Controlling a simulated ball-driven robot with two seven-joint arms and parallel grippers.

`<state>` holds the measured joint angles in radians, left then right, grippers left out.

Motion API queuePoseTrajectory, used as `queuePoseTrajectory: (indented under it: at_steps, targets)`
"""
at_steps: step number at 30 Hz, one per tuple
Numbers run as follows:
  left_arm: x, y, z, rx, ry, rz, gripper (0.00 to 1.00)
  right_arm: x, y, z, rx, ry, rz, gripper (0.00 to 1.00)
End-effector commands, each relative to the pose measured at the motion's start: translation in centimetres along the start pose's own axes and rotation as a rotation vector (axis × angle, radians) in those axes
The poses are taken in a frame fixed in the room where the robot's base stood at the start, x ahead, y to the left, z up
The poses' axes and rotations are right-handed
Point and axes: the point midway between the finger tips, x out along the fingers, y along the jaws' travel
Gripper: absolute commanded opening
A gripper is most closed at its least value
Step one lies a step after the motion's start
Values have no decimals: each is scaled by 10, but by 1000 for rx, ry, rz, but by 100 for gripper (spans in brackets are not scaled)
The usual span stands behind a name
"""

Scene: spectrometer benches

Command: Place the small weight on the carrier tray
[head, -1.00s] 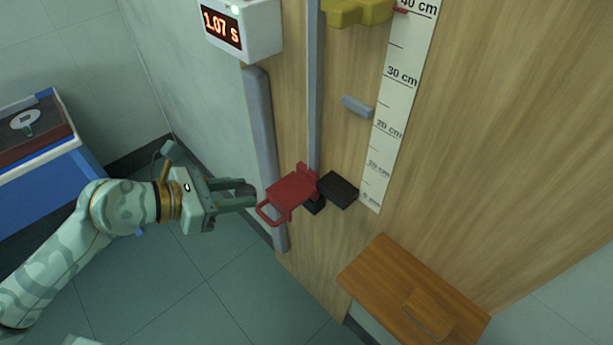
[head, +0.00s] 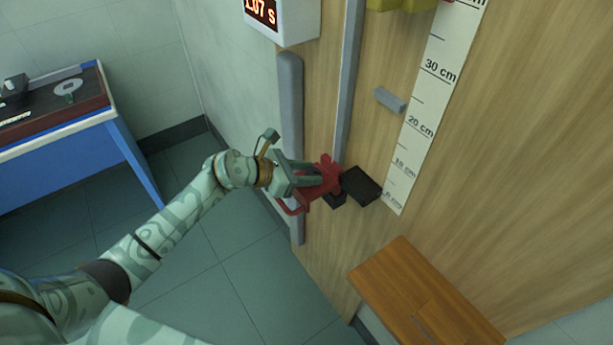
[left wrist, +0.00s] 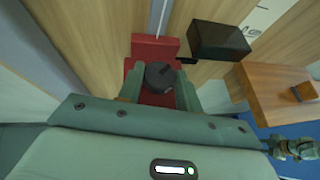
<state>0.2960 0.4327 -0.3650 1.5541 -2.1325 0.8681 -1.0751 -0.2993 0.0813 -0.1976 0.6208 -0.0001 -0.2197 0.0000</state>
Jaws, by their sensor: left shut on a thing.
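The red carrier tray (head: 331,168) with its loop handle is on the vertical rail of the wooden board. It also shows in the left wrist view (left wrist: 153,46). My left gripper (head: 316,174) is over the tray and hides part of it. In the left wrist view it is shut on the small weight (left wrist: 160,75), a dark round piece between its fingers. The weight appears over the red tray; I cannot tell whether it touches it. A part that looks like my right gripper (left wrist: 291,146) shows small at the right edge of the left wrist view; its jaws are unclear.
A black block (head: 361,186) sits right beside the tray. A grey peg (head: 390,99) and a centimetre scale (head: 430,95) are on the board. A wooden shelf (head: 400,275) juts out below. A blue bench (head: 125,135) stands at the left.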

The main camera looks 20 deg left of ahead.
Motion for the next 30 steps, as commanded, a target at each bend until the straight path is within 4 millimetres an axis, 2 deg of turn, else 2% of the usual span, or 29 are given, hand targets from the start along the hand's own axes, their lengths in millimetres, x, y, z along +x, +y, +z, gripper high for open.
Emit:
queuePoseTrajectory:
  at_steps: [3, 13, 14, 16, 26, 30]
  targets:
    - [4, 0, -8, 0, -3, 1, 12, 2, 0, 1, 0, -2, 0, 36]
    - [5, 0, -11, 1, -2, 0, 12, 5, -1, 2, -1, -3, -1, 36]
    - [5, 0, -11, 1, -2, 0, 38, 5, -1, 2, -1, -3, -1, 36]
    - [5, 0, -10, 1, -2, 0, 57, 4, -1, 2, -2, -3, -1, 36]
    - [3, 0, -6, 1, -3, 1, 57, 1, -1, 1, -3, -2, -2, 36]
    - [-16, 1, -8, 3, 1, 3, 57, -1, -2, 0, -3, -1, -3, 36]
